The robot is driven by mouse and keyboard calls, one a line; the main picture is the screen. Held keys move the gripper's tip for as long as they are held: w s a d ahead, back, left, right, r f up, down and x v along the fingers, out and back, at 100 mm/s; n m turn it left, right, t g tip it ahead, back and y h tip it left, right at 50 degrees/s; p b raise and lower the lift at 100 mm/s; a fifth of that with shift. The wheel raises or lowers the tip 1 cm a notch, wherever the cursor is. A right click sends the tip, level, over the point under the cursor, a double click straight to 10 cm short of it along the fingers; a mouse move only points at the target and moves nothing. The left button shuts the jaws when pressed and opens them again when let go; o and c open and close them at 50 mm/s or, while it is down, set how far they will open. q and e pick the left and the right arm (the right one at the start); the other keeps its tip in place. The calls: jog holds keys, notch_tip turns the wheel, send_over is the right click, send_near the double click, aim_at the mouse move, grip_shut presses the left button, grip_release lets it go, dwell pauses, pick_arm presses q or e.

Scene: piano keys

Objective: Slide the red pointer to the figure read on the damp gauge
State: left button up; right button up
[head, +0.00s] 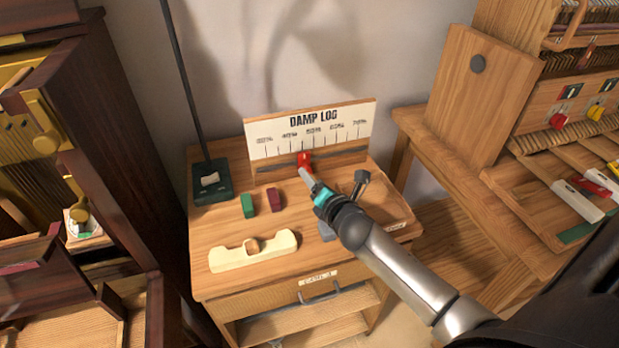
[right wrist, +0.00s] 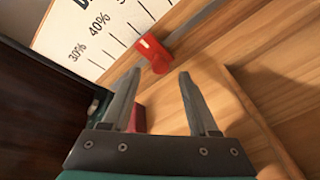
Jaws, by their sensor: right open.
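The red pointer (head: 304,160) sits on the rail below the white DAMP LOG scale (head: 270,145), roughly between the 40% and 50% marks. In the right wrist view the red pointer (right wrist: 154,54) has a white line on its face and stands just beyond my fingertips. My right gripper (head: 308,176) is open and close in front of the pointer. In the right wrist view its two fingers (right wrist: 159,75) are spread with nothing between the tips. I cannot make out a readable damp gauge; a small round white-and-green item (head: 80,222) sits inside the dark cabinet at left. My left gripper is not in view.
The wooden stand holds a green block (head: 247,205), a dark red block (head: 275,199), a cream shaped piece (head: 252,250) and a dark green base with a tall rod (head: 211,181). A dark cabinet (head: 120,130) stands left; a wooden key bench (head: 480,90) stands right.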

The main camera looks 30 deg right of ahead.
aim_at(306, 166)
jog(key=shift+b+x, duration=0.35)
jog(key=shift+x, duration=1.25)
grip_shut()
dwell(0.3)
